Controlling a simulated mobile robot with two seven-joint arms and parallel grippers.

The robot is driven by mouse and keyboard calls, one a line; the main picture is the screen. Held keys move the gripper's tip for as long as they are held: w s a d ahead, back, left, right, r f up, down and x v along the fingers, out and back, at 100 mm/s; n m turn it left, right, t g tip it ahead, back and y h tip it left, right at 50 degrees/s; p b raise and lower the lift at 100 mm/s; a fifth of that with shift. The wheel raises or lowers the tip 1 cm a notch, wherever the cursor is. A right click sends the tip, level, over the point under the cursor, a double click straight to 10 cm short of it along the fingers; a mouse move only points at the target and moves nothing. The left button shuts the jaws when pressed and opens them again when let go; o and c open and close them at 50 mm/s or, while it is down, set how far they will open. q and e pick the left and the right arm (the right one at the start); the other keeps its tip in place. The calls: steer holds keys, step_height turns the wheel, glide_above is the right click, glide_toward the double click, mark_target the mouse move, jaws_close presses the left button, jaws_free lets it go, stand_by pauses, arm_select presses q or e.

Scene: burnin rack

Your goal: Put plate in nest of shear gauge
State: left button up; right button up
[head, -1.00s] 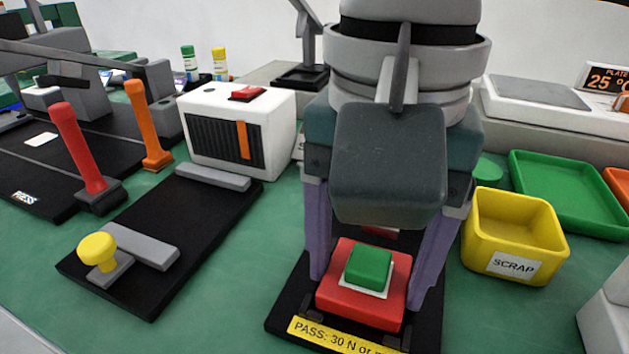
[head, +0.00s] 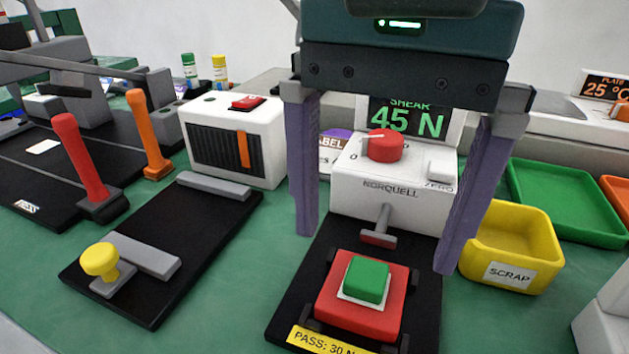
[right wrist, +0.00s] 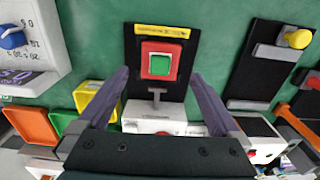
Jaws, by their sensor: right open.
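The plate (head: 333,302) is a red square with a white pad and a green block on top. It lies on the black base of the shear gauge (head: 425,250), between dark corner posts, and looks flat in the nest. It also shows in the right wrist view (right wrist: 146,73). My right gripper (head: 376,254) is open and empty, its purple fingers wide apart above and behind the plate, clear of it. The gauge's white body with a red knob and a display reading 45 N shows between the fingers. My left gripper is not in view.
A yellow scrap bin (head: 520,240) and a green tray (head: 570,205) stand to the right. A black fixture with a yellow knob (head: 100,262) lies to the left, with a white box (head: 262,150) behind it. Red and orange levers stand farther left.

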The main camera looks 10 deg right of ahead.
step_height(320, 180, up, 6)
steer(key=shift+r, duration=0.15)
stand_by(2.0)
